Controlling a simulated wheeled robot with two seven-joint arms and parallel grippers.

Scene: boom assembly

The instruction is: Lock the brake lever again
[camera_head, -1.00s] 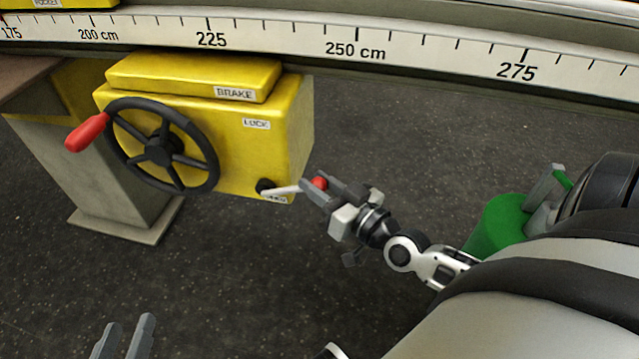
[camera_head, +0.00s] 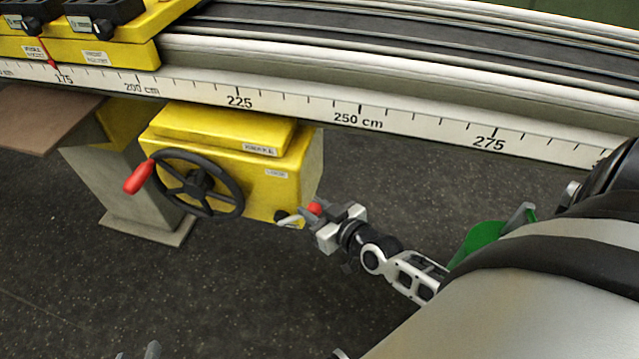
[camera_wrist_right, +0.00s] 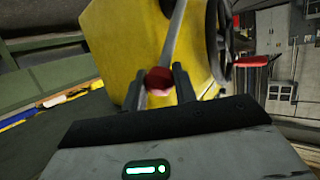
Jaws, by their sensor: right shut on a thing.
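The yellow brake box (camera_head: 225,140) hangs under the rail, with a BRAKE label on top and a LOCK label (camera_head: 276,174) on its front face, upper right. The brake lever (camera_head: 291,220) is a pale rod from a black pivot at the box's lower right, pointing right and slightly up. My right gripper (camera_head: 315,211) is shut on its red knob. In the right wrist view the red knob (camera_wrist_right: 158,80) sits between the fingers, the rod (camera_wrist_right: 176,35) running up from it. My left gripper (camera_head: 137,352) shows only its spread fingertips at the bottom edge, far from the box.
A black handwheel (camera_head: 198,183) with a red handle (camera_head: 139,177) stands out from the box front, left of the lever. The scaled rail (camera_head: 330,114) runs above. A grey pedestal (camera_head: 130,190) stands at left. The floor in front is free.

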